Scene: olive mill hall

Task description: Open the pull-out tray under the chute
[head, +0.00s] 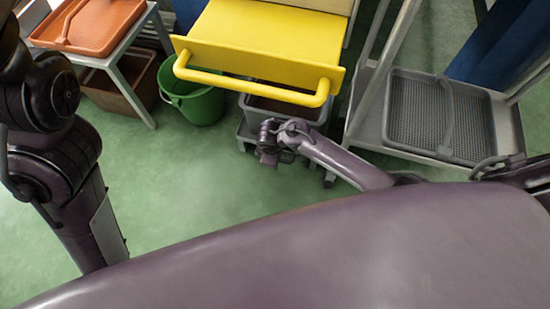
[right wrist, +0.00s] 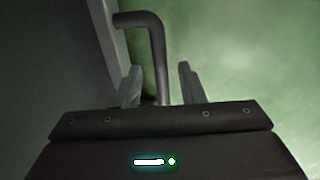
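A yellow box-like unit (head: 262,35) with a yellow bar handle (head: 250,86) stands at the top middle of the head view. Below it is a grey tray (head: 318,118), partly hidden by the yellow handle and my right arm. My right gripper (head: 268,157) is at the tray's front left, low over the floor. In the right wrist view a dark grey bent bar handle (right wrist: 158,55) stands out from a grey face (right wrist: 50,60). The bar runs between the open fingers of my right gripper (right wrist: 159,85), with a gap on each side. My left gripper is out of view; only its arm shows.
A green bucket (head: 195,100) and a brown crate (head: 125,88) stand left of the tray, by a table with an orange tray (head: 95,22). A grey rack with a mesh tray (head: 432,112) stands to the right. Green floor (head: 190,165) is clear in front.

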